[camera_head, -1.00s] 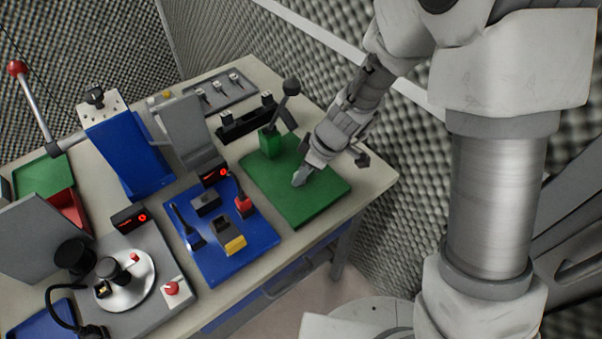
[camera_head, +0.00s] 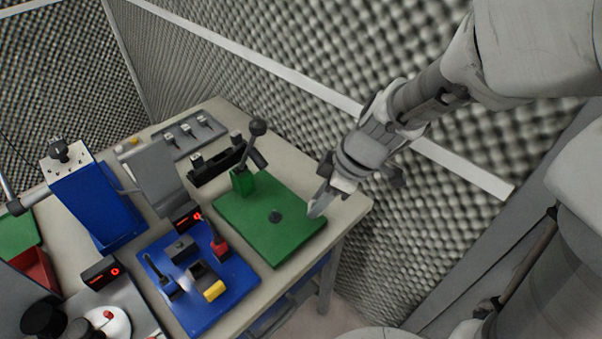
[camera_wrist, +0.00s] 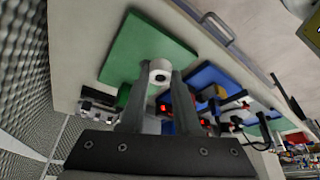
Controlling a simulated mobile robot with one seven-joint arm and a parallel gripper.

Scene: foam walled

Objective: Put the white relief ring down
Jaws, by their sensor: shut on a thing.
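The white relief ring (camera_wrist: 160,72) shows in the wrist view between my fingertips, with a dark hole in its middle. My gripper (camera_wrist: 161,82) is shut on it. In the head view my gripper (camera_head: 318,207) is at the right edge of the green plate (camera_head: 285,243), and seems to be above it. The ring cannot be made out there. The plate also shows in the wrist view (camera_wrist: 130,48), behind the ring.
A green block with a black-knobbed lever (camera_head: 257,128) stands at the plate's back. A blue panel (camera_head: 215,305) with red, yellow and dark parts is to the left. The table's right corner (camera_head: 355,208) is bare. A foam wall rises beyond it.

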